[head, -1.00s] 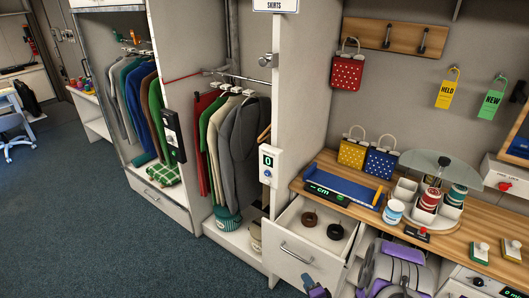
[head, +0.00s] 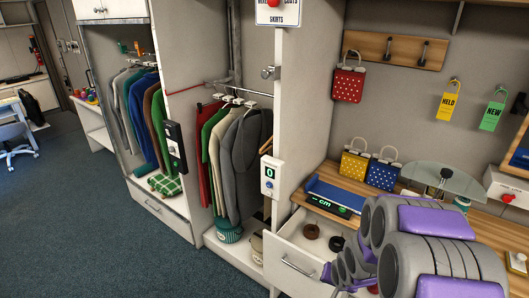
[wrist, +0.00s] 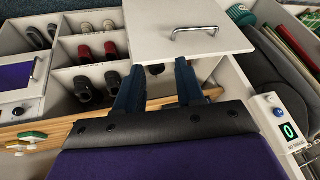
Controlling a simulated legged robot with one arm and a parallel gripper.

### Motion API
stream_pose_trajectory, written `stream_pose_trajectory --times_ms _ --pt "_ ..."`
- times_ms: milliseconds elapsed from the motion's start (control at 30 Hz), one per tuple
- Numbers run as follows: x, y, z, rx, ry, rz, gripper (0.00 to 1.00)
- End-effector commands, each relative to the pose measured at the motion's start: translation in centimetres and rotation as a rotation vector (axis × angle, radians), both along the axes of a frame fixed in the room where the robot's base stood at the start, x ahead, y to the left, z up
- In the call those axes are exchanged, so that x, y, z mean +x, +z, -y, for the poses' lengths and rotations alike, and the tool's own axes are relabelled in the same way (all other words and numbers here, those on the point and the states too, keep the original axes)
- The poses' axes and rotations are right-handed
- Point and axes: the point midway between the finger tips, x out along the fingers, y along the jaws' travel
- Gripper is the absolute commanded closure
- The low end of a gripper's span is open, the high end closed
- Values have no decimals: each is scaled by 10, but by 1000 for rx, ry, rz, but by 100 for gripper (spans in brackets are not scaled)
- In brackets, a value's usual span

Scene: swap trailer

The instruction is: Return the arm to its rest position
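My arm (head: 435,245), grey with purple panels, is folded up at the lower right of the head view and covers part of the wooden counter. My gripper (wrist: 158,80) shows in the wrist view as two dark blue fingers standing apart with nothing held between them. The fingers point toward the open white drawer (wrist: 178,30). In the head view the gripper end is mostly hidden by the arm, near the drawer's right side.
The open drawer (head: 292,258) juts out left of my arm, with dark round items inside. The counter (head: 325,209) holds a blue tray (head: 342,190) and two bags. Clothes racks stand left. The carpet (head: 95,235) is free. Shoe cubbies (wrist: 63,65) show in the wrist view.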

Motion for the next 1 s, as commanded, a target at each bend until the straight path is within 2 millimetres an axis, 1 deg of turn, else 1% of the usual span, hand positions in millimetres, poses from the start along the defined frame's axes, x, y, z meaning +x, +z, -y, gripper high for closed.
stream_pose_trajectory --times_ms 33,167,267,300,367,500,567,600,667,800,900,1000 --pt "-8 16 -1 -24 15 -18 62" --pt "-39 47 -2 -74 48 -102 62" --pt "-66 70 -5 -102 76 -167 62" --pt "-77 79 -7 -110 88 -190 62" --pt "-95 92 -10 -121 107 -230 62" --pt "-140 122 -20 -131 155 -317 62" --pt "-161 133 -25 -130 178 -356 62" --pt "-176 141 -28 -128 194 -382 62" --pt "-198 151 -34 -123 220 -420 62" --pt "-249 174 -48 -102 289 -498 62" --pt "-280 186 -56 -84 336 -546 62" --pt "-304 194 -63 -68 372 -580 62"
